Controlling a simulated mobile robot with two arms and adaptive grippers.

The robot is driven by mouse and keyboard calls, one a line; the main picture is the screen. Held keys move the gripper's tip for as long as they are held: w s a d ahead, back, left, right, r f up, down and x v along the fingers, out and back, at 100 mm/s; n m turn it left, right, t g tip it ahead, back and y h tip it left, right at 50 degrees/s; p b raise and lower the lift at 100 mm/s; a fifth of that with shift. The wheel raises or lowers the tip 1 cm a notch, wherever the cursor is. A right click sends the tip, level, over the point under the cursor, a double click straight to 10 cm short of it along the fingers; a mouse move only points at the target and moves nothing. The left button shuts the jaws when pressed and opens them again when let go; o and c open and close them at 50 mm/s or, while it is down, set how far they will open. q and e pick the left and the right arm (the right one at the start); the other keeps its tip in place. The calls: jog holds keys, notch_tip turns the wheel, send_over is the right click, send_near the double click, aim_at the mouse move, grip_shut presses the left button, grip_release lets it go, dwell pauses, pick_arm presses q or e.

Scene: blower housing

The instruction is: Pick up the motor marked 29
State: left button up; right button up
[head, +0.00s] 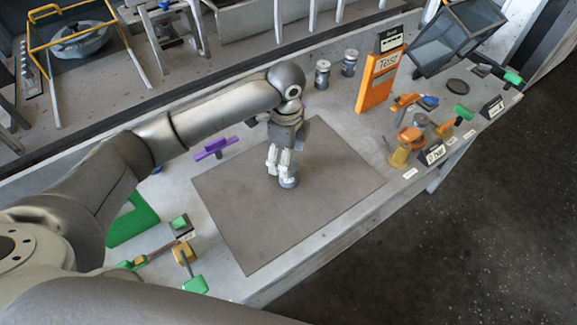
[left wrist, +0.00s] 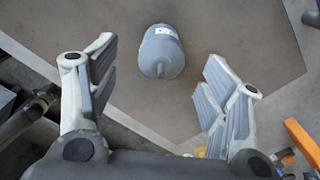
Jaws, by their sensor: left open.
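A grey cylindrical motor (head: 289,182) is on the dark mat, just below my left gripper (head: 279,166). In the left wrist view the motor (left wrist: 161,52) shows a rounded body, a short shaft end towards me and a white label too small to read. My left gripper (left wrist: 162,80) is open and points down, its fingers on either side of the motor's line, with a gap to each; I see no contact. Two more grey cylinders with labels, (head: 322,74) and (head: 349,62), stand upright behind the mat; their marks are not legible. My right gripper is not in view.
The dark mat (head: 235,210) is otherwise bare. A purple tool (head: 213,149) lies left of it, green and yellow tools (head: 184,256) at its near left. An orange sign board (head: 378,80) and orange tools (head: 402,150) stand to the right.

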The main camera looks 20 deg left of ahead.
aim_at(292, 181)
pick_arm(q)
jog(key=shift+s+f, duration=0.1)
jog(key=shift+f, duration=0.85)
jog(key=f, duration=0.2)
jog(key=f+p, duration=0.1)
jog(key=f, duration=0.1)
jog(key=shift+w+d+f, duration=0.15)
jog(key=shift+w+d, duration=0.05)
jog(key=shift+f, duration=0.55)
jog(key=shift+c, duration=2)
jog(key=c, duration=0.9)
jog(key=shift+c, duration=0.5)
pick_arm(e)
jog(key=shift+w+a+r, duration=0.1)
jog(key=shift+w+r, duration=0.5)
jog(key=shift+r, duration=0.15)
